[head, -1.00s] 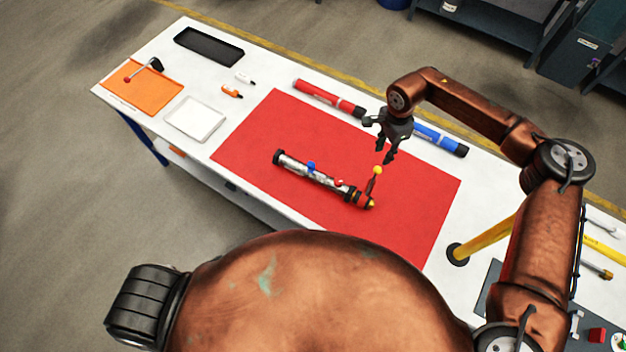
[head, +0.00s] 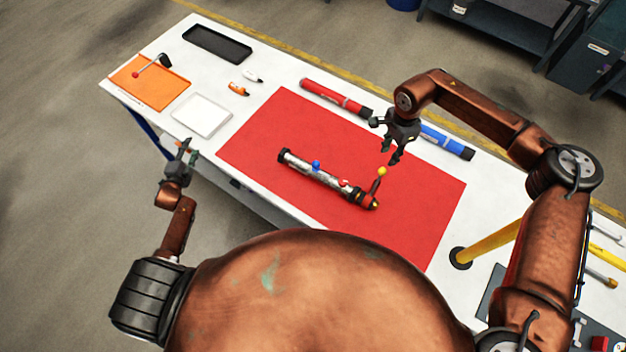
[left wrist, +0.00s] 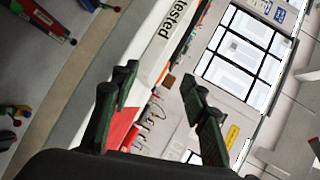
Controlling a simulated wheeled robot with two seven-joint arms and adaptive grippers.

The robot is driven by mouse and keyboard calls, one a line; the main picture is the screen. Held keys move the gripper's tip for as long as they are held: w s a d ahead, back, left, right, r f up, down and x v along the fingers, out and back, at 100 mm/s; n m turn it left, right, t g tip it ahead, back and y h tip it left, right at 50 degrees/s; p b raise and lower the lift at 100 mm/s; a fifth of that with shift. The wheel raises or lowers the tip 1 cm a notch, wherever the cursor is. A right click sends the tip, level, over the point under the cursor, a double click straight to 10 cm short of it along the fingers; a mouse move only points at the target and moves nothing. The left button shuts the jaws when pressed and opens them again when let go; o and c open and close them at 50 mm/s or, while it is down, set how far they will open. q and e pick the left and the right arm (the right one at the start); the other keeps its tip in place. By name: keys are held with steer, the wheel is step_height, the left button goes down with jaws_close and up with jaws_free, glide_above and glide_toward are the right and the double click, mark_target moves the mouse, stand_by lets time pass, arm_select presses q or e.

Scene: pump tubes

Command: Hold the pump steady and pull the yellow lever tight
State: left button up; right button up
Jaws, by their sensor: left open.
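The pump (head: 330,183), a silver tube with black ends, lies slantwise on the red mat (head: 270,140). A blue knob (head: 316,165) and a red knob (head: 344,183) sit along it. The yellow-tipped lever (head: 381,172) sticks up from its right end. My left gripper (head: 186,150) is open and empty beside the table's front left edge, well away from the pump. Its spread fingers show in the left wrist view (left wrist: 158,90); I cannot make out the pump there.
A red tube (head: 335,97) and a blue tube (head: 447,141) lie behind the mat. A white tray (head: 202,115), an orange tray (head: 165,92) and a black tray (head: 217,44) stand left. A yellow post (head: 488,243) rises at right. The mat around the pump is clear.

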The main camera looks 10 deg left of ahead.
arm_select(q)
steer(key=shift+t+h, duration=0.6)
steer(key=shift+t, duration=0.3)
steer(key=d, duration=0.2)
steer(key=w+d+r, duration=0.1)
steer(key=d, duration=0.1)
steer(key=w+d+r, duration=0.1)
steer(key=d, duration=0.1)
steer(key=shift+w+d+r, duration=0.1)
steer(key=shift+w+d, duration=0.05)
steer(key=shift+d, duration=0.1)
steer(key=w+d+r+n+t+y, duration=0.1)
steer(key=d+r+n+t+y, duration=0.4)
steer(key=d, duration=1)
steer(key=n+g+h, duration=0.3)
steer(key=n+g, duration=0.6)
steer(key=n, duration=0.3)
glide_toward(316, 167)
steer(key=w+a+f, duration=0.1)
steer(key=w+f, duration=0.3)
steer(key=shift+t, duration=0.3)
steer(key=x, duration=0.7)
steer(key=shift+s+a, duration=0.1)
steer(key=shift+c, duration=0.2)
jaws_close()
